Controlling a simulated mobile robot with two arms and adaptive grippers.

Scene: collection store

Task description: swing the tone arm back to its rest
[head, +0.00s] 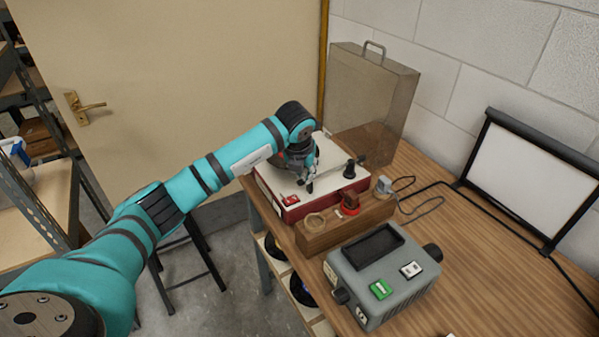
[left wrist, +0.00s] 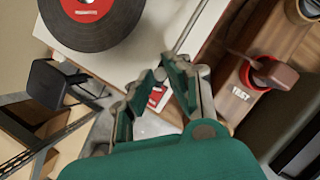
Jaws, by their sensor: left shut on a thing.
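The record player, a red case with a cream top (head: 333,188), stands at the far left end of the wooden bench. My left gripper (head: 309,184) is over its deck, pointing down. The thin metal tone arm (left wrist: 187,32) runs down to between the fingertips of my left gripper (left wrist: 163,72) in the left wrist view. The fingers are shut on its end. A black record with a red label (left wrist: 90,5) lies to the left of the tone arm, and the fingertips appear clear of its edge. The black pivot post (head: 349,170) stands at the deck's right. My right gripper is out of view.
A wooden block (head: 330,233) with a red-ringed holder (head: 349,203) stands right beside the player. A grey device (head: 383,273) is nearer me. A tinted clear cover (head: 370,100) stands behind. A framed white panel (head: 535,170) is at right. The bench's right middle is clear.

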